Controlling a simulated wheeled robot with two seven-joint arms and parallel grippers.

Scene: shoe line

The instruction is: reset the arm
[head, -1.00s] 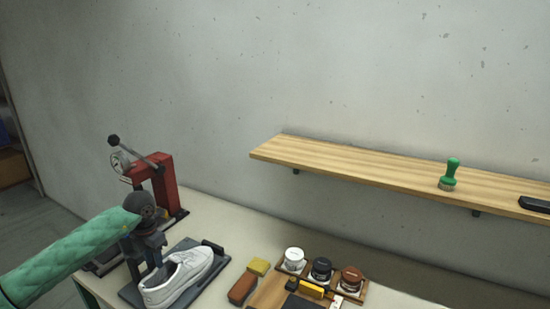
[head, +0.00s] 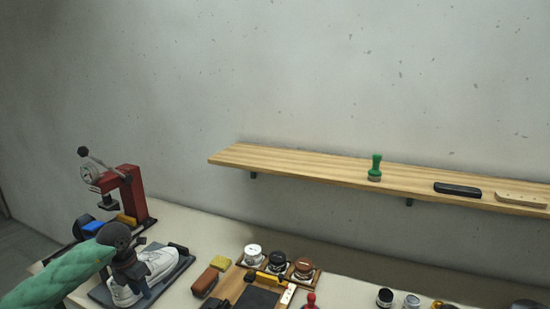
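My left arm, in a green quilted sleeve, comes in from the lower left of the head view. Its dark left gripper (head: 137,283) hangs over a white shoe (head: 156,265) and covers part of it. The fingers are small and dark against the shoe, so I cannot tell whether they are open or shut, or touching it. The shoe lies on a dark base plate (head: 183,262) on the table. My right gripper is not in view.
A red press (head: 133,190) stands behind the shoe. Brushes (head: 205,282) and several jars (head: 254,254) sit to the right on the pale table (head: 195,222). A wooden shelf (head: 310,172) on the wall holds a green-handled brush (head: 375,167) and a black brush (head: 457,189).

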